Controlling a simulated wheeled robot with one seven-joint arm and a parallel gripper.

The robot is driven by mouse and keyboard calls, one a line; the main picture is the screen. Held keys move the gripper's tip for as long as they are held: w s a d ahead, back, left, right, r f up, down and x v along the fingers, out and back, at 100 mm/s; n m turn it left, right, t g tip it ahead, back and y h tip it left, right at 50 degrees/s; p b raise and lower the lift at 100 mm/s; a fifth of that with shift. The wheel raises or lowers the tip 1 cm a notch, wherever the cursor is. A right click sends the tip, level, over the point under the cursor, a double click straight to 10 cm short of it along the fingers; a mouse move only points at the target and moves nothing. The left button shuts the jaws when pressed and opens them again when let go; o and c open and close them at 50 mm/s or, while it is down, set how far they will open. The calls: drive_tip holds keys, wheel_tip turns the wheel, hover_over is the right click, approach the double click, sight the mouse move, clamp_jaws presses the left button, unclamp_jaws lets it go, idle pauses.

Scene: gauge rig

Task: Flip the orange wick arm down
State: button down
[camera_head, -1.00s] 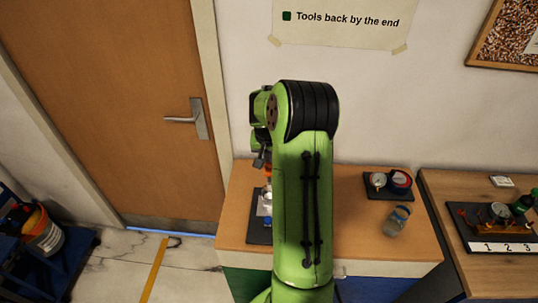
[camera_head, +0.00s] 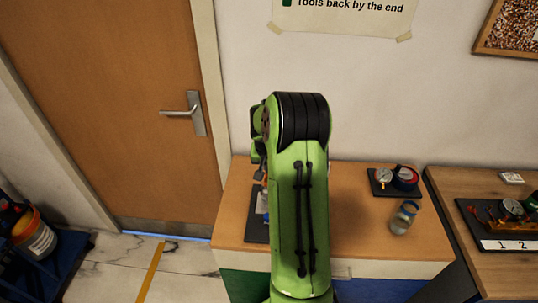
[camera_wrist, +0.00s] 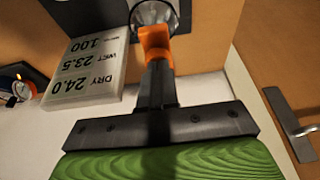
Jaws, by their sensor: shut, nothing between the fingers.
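In the wrist view my gripper (camera_wrist: 157,78) is shut, its black fingers close together. The orange wick arm (camera_wrist: 155,40) shows right at the fingertips; I cannot tell whether they touch it. Just beyond it is a round, shiny glass-like part (camera_wrist: 153,12). A white readout block (camera_wrist: 88,72) stands to the left, its text upside down: DRY 24.0, WET 23.5, 100. In the head view my green arm hides most of the rig; only part of its dark base (camera_head: 256,228) shows left of the arm.
The wooden table (camera_head: 350,225) also holds a dark plate with gauges (camera_head: 384,177) and a glass jar (camera_head: 403,218) at right. A second table (camera_head: 445,185) carries another gauge rig. A door (camera_head: 110,90) stands left. A dial (camera_wrist: 20,90) shows left in the wrist view.

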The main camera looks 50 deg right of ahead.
drive_tip(key=shift+s+a+f, duration=0.15)
drive_tip(key=shift+s+f, duration=0.05)
drive_tip(key=shift+f, duration=0.15)
drive_tip(key=r+p, duration=0.1)
drive_tip(key=r, duration=0.2)
drive_tip(key=r+p, duration=0.2)
drive_tip(key=r, duration=0.1)
drive_tip(key=shift+w, duration=0.2)
drive_tip(key=v, duration=0.8)
drive_tip(key=shift+r, duration=0.35)
drive_tip(key=shift+s, duration=0.15)
